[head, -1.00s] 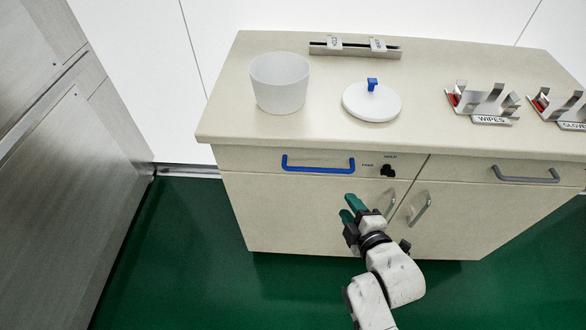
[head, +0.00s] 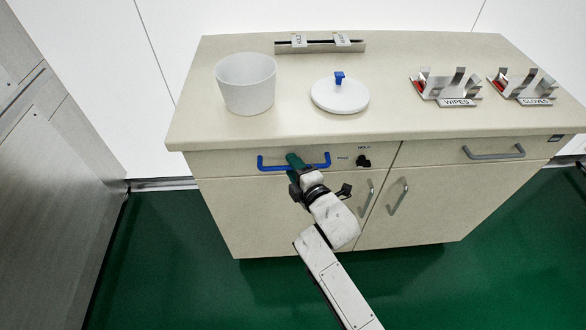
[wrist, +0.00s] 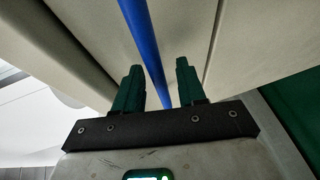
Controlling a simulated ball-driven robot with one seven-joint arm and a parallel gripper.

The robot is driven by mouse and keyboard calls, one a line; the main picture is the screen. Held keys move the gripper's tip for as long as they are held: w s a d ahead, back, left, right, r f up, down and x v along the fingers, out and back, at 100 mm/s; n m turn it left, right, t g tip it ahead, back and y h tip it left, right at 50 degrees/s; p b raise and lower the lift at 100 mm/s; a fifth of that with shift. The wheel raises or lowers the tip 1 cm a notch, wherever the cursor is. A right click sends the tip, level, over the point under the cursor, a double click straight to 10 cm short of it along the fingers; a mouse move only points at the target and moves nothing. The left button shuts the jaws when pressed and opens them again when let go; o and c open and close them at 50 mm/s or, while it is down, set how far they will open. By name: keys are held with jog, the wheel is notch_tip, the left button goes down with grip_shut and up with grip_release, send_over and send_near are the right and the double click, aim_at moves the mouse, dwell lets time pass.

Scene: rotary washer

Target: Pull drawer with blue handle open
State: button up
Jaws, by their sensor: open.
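The blue handle (head: 268,166) is on the upper left drawer (head: 225,163) of the beige cabinet, and the drawer front looks flush with the cabinet. My gripper (head: 295,160) is at the middle of the handle and hides part of it in the head view. In the wrist view, the blue handle bar (wrist: 143,40) runs between the two open green fingers of my gripper (wrist: 160,85). The fingers are apart, with gaps on both sides of the bar. I cannot tell how deep the bar sits between them.
A black knob (head: 363,161) is right of the handle. A grey-handled drawer (head: 495,153) and two cabinet doors are nearby. A white bucket (head: 246,84), a white lid (head: 340,95) and metal racks stand on the countertop (head: 400,120). Green floor lies in front.

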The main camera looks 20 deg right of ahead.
jog(key=shift+w, duration=0.3)
jog(key=shift+c, duration=0.3)
grip_shut()
jog(key=shift+f, duration=0.1)
